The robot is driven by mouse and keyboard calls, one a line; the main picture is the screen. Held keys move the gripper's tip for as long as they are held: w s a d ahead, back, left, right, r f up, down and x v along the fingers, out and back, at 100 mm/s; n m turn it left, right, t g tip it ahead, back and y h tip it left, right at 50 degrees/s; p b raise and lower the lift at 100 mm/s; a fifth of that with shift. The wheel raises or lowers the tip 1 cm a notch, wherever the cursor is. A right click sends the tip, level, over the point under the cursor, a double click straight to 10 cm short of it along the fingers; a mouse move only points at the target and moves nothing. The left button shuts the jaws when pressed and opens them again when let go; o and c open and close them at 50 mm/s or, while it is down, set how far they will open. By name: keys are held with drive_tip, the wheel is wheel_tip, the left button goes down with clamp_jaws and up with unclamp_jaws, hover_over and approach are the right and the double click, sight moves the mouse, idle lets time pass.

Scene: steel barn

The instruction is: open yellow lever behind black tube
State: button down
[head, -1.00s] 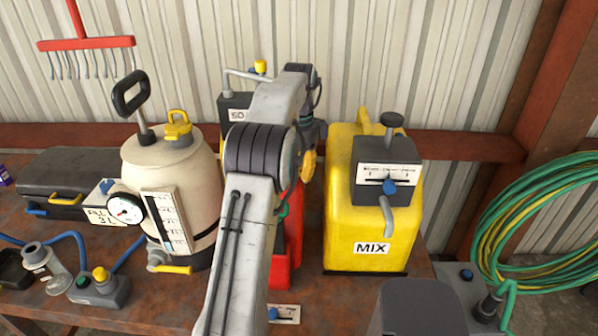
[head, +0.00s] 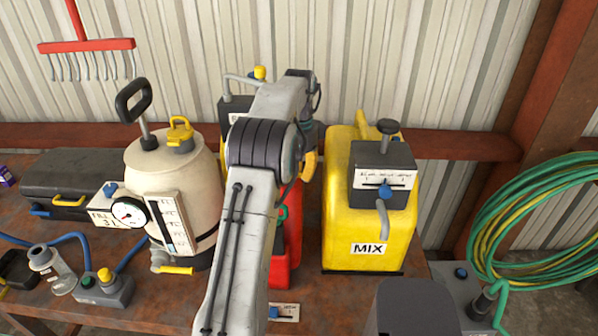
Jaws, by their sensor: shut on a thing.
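My gripper (head: 313,136) reaches down at the back of the bench, beyond my raised arm, which hides much of it. It is shut on a yellow part, which looks like the yellow lever (head: 309,167), just above and behind the red container (head: 287,240). The fingertips and the exact contact are hidden. I cannot make out the black tube for certain; my arm covers the area in front of the lever.
The yellow MIX can (head: 368,225) stands close to the right of the gripper. The cream tank (head: 190,180), with a gauge and another yellow lever (head: 176,270), stands left. A dark box (head: 233,108) is behind my arm. A green hose coil (head: 530,215) hangs at right.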

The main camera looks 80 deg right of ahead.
sight(299, 175)
drive_tip(key=c, duration=1)
unclamp_jaws()
drive_tip(key=shift+f, duration=0.1)
drive_tip(key=shift+r, duration=3.75)
